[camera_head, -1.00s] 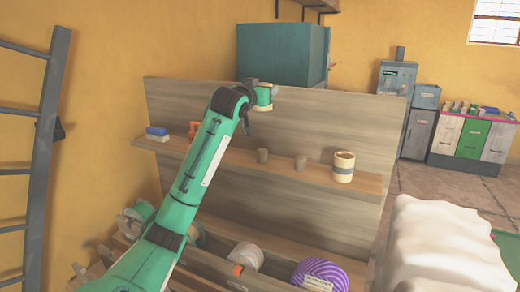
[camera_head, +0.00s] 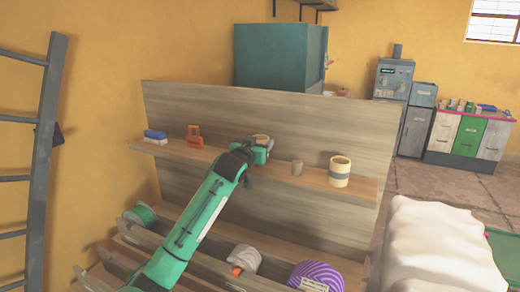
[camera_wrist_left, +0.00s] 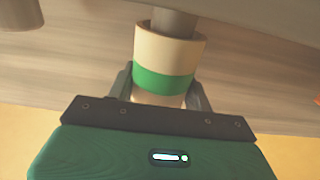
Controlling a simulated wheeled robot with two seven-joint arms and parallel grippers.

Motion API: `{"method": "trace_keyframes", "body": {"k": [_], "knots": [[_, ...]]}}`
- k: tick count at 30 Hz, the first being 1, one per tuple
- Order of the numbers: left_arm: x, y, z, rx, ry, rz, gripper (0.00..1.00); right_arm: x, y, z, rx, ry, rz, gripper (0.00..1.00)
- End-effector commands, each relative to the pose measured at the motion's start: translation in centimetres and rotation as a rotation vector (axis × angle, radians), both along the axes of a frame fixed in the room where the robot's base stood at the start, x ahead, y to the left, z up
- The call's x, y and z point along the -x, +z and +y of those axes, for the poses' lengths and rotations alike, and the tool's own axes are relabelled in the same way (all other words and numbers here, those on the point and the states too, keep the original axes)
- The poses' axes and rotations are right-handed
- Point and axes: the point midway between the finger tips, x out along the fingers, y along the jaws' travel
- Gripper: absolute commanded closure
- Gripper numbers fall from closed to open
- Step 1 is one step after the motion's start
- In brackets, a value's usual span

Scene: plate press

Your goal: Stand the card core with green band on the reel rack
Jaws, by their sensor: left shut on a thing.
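The card core with green band (camera_head: 262,138) is cream, with the green band showing clearly in the left wrist view (camera_wrist_left: 164,79). My left gripper (camera_head: 260,152) is shut on it, its fingers on either side of the core's wall. The core is at a peg (camera_wrist_left: 174,22) of the reel rack (camera_head: 225,158). The wrist view is upside down, and the peg appears to enter the core's lower opening. Some peg shows between core and shelf, so the core looks a little above the shelf. My right gripper is in neither view.
To the left are an orange tool (camera_head: 194,136) and a blue-and-white block (camera_head: 155,137). Below lie a purple reel (camera_head: 318,276) and other reels.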

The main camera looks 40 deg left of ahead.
Motion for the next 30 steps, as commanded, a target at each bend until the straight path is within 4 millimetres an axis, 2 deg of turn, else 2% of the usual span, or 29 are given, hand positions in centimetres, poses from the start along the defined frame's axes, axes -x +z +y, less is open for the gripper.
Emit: {"method": "trace_keyframes", "body": {"k": [5,15,16,18,19,30], "knots": [[0.0,-2.4,0.0,0.001,0.0,0.003,0.71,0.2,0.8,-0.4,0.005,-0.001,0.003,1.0],[0.0,-2.9,0.0,0.0,0.0,0.001,0.71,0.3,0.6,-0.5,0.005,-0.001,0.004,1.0],[0.0,-2.8,0.0,0.0,0.0,0.0,0.43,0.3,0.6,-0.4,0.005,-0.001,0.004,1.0],[0.0,-2.8,0.0,0.0,0.0,0.0,0.29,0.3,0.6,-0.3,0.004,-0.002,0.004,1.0],[0.0,-2.8,0.0,0.0,0.0,0.0,0.27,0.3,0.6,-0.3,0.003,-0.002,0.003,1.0],[0.3,-2.7,-0.1,0.0,0.0,0.0,0.27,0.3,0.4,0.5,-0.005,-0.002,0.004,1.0]]}}
